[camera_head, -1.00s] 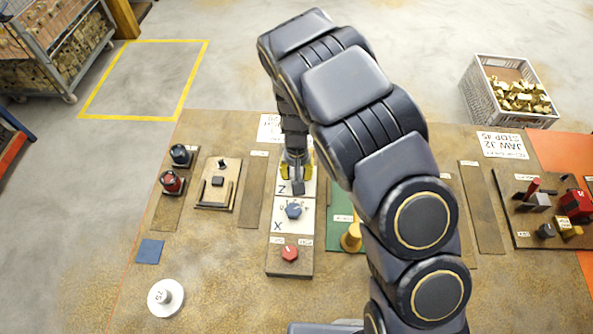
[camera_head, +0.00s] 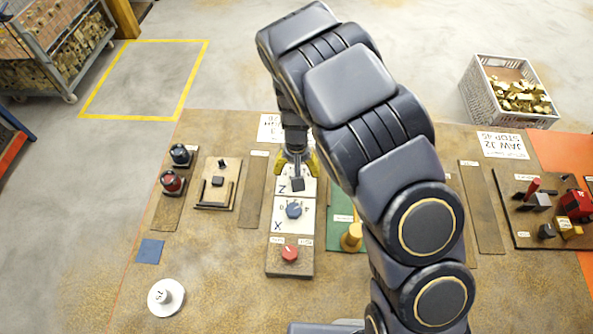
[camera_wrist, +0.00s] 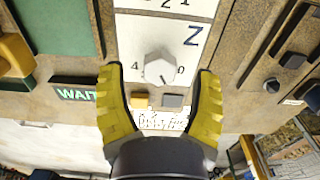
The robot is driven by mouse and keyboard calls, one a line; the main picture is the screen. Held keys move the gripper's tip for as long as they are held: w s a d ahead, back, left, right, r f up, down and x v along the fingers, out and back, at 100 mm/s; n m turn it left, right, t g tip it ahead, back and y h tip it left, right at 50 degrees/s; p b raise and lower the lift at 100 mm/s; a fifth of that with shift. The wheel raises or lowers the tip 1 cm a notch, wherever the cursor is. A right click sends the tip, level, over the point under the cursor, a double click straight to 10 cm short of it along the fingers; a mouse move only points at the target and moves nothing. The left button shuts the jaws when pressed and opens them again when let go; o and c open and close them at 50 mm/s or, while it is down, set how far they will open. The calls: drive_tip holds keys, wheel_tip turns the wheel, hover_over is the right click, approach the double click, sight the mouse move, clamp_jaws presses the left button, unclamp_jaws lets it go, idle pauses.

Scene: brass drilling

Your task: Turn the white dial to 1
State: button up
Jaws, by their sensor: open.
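The white dial (camera_wrist: 158,68) sits on a white label plate (camera_wrist: 188,32) marked Z. A small dark mark on it faces the lower edge, slightly right. A 4 shows at its left and a 0 at its right. My gripper (camera_wrist: 156,84) is open and empty, its yellow fingers on either side of the dial in the picture; I cannot tell whether they touch it.
A yellow piece (camera_head: 352,236) stands on a green plate to the right. A lit WAIT sign (camera_wrist: 76,94) and two small buttons, yellow (camera_wrist: 139,100) and grey (camera_wrist: 172,100), are near the fingers.

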wheel_tip(320, 180, up, 11)
drive_tip(key=shift+f, duration=0.15)
idle(0.5)
drive_tip(key=s+d+r, duration=0.4)
drive_tip(key=s, duration=0.4)
drive_tip(key=s+d+r+g, duration=0.1)
drive_tip(key=s+d+r, duration=0.3)
drive_tip(key=s, duration=0.5)
drive_tip(key=s+d+r, duration=0.5)
drive_tip(key=s, duration=0.3)
drive_tip(key=shift+s+g, duration=0.4)
drive_tip(key=shift+r, duration=0.1)
